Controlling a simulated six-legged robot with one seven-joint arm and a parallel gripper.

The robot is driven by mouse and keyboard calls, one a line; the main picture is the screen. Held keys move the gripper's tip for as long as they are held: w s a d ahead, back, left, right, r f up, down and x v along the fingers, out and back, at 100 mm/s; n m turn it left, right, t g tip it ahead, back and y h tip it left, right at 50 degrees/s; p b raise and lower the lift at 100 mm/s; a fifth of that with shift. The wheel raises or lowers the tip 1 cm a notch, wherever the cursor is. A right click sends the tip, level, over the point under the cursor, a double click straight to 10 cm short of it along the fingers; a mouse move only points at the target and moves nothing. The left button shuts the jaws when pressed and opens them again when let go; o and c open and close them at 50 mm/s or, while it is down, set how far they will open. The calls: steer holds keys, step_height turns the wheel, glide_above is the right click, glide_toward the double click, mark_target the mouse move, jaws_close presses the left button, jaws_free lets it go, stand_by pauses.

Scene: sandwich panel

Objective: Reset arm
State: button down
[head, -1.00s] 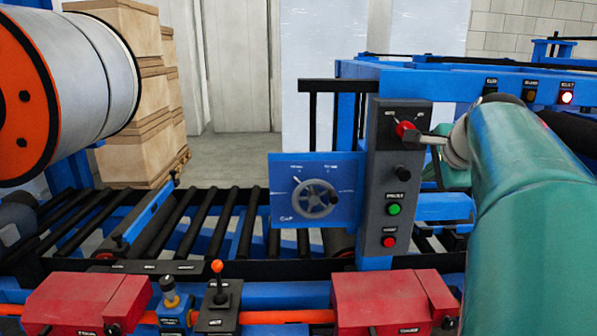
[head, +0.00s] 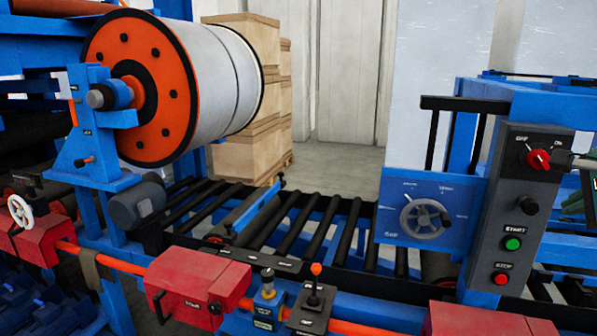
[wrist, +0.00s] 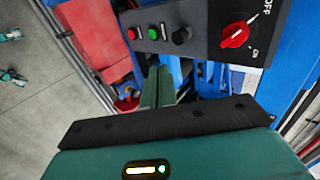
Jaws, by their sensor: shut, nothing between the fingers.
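In the wrist view, my gripper (wrist: 160,76) shows as two green fingers close together beyond a black plate, with nothing between them. It is below the grey control panel (wrist: 190,30) in that picture, and I cannot tell whether it touches anything. The red rotary switch (wrist: 236,35) is up and right of the fingers. In the head view, the red switch (head: 538,159) sits at the top of the panel (head: 520,215). Only small grey and green parts of my arm show at the right edge there, and the fingers cannot be made out clearly.
Below the switch are a black knob (head: 527,208), a green button (head: 512,244) and a red button (head: 502,279). A blue dial plate (head: 455,230) is left of the panel. Rollers (head: 325,230), an orange-ended reel (head: 150,90) and stacked boxes (head: 250,90) stand further left.

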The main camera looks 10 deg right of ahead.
steer(key=w+a+f+n+y, duration=0.2)
steer(key=a+f+n, duration=0.3)
steer(key=a, duration=0.5)
steer(key=w+a+f+n+y, duration=0.1)
steer(key=w+a+f+n, duration=0.3)
steer(key=a, duration=0.6)
steer(key=s+a+f+n+g, duration=0.1)
steer(key=s+a+f+n, duration=0.3)
steer(key=a+f+n, duration=0.3)
steer(key=s+a+f+n+g+y, duration=0.1)
steer(key=s+a+f+n, duration=0.4)
steer(key=a, duration=0.6)
step_height(320, 180, down, 2)
steer(key=n, duration=0.2)
steer(key=shift+f+n+g+y, duration=0.15)
steer(key=shift+n+g+y, duration=0.15)
steer(key=shift+n+g, duration=0.1)
steer(key=c, duration=2.1)
jaws_free()
